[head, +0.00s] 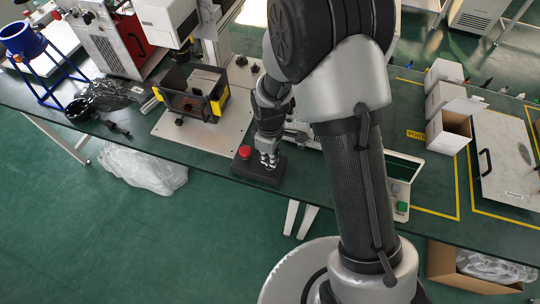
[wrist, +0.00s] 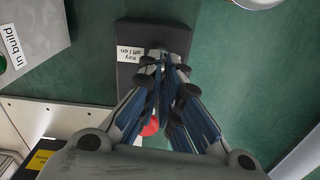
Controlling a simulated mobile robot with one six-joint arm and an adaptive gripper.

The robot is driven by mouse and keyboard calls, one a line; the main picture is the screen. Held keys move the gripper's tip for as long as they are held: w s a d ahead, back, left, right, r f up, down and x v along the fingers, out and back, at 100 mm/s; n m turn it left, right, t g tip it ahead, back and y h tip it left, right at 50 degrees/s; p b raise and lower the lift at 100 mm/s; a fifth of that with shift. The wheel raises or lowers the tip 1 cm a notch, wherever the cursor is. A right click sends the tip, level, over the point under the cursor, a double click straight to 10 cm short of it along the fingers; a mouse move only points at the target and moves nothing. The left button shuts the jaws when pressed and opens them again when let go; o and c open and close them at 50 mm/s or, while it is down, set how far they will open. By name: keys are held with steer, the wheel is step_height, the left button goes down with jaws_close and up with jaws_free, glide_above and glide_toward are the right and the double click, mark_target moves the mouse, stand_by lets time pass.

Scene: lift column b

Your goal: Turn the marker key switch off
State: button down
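The marker key switch is on a dark box (wrist: 180,37) with a white label reading "Key off / on" (wrist: 131,54). The same dark box (head: 258,171) lies on the bench in the head view, with a red button (head: 244,151) at its left end. The red button (wrist: 150,127) also shows partly behind a finger in the wrist view. My gripper (wrist: 164,66) points down at the box beside the label, its fingertips drawn close together around the key's place. The fingers hide the key and its angle. My gripper (head: 268,160) is over the box's right part in the head view.
A machine plate with a black-framed fixture (head: 190,100) stands behind and left. A white-edged panel with a green button (head: 402,207) is to the right. Open cartons (head: 449,133) stand farther right. The bench's front edge runs close to the box.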

steer(key=shift+n, duration=0.5)
steer(key=c, duration=1.8)
jaws_free()
step_height(320, 180, up, 12)
steer(key=shift+r, duration=0.1)
